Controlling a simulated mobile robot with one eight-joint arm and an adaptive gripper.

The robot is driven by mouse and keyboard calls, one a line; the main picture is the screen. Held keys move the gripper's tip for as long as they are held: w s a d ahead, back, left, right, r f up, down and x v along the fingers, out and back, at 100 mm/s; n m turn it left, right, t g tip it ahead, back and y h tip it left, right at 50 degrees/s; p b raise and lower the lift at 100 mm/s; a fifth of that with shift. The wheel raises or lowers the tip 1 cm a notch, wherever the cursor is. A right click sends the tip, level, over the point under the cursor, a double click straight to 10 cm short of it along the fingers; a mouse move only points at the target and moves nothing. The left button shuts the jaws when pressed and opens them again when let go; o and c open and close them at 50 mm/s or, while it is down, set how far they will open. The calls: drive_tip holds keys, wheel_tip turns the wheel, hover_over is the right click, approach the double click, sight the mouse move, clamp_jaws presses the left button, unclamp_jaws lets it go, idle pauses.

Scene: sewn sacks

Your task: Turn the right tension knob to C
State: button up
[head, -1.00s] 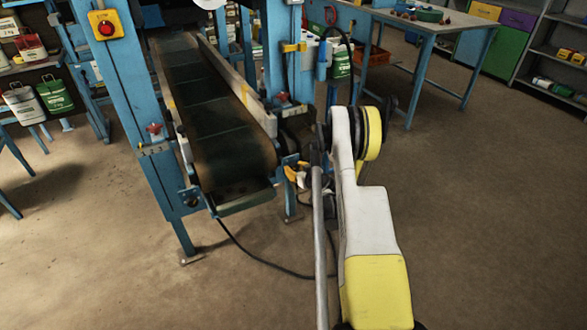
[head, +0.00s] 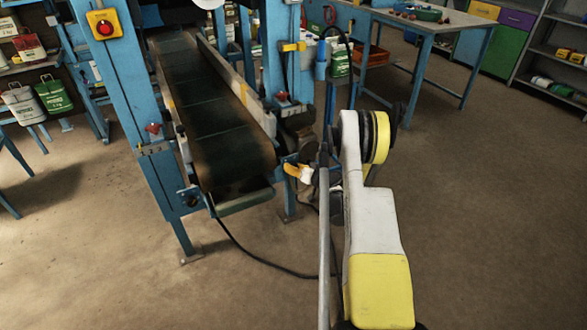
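The conveyor's right front end has a blue bracket (head: 289,161), where the right tension knob appears to sit. The knob's face and letters cannot be made out, as my arm and gripper crowd that spot. My gripper (head: 301,173) is at this bracket, small and partly hidden behind my arm. Whether its fingers touch the knob, or are open or shut, cannot be told. A similar dark round knob (head: 190,198) shows on the conveyor's left front leg.
The dark conveyor belt (head: 215,130) slopes toward me between blue posts. Red knobs (head: 153,128) and (head: 282,96) sit on the posts. A red stop button (head: 105,28) is at upper left. A black cable (head: 262,264) lies on the floor. A table (head: 440,22) stands behind; the right floor is clear.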

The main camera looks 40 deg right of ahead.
drive_tip(key=m+t+y, duration=0.1)
drive_tip(key=m, duration=0.2)
drive_tip(key=shift+y, duration=0.4)
drive_tip(key=m, duration=0.2)
drive_tip(key=m+t+y, duration=0.1)
drive_tip(key=shift+r+m+t+y, duration=0.1)
drive_tip(key=shift+m+t+y, duration=0.2)
drive_tip(key=shift+m, duration=0.1)
drive_tip(key=o, duration=1.2)
drive_tip(key=shift+c, duration=0.2)
drive_tip(key=s, duration=0.7)
drive_tip(key=shift+s+d+r, duration=0.15)
drive_tip(key=shift+d+r, duration=0.3)
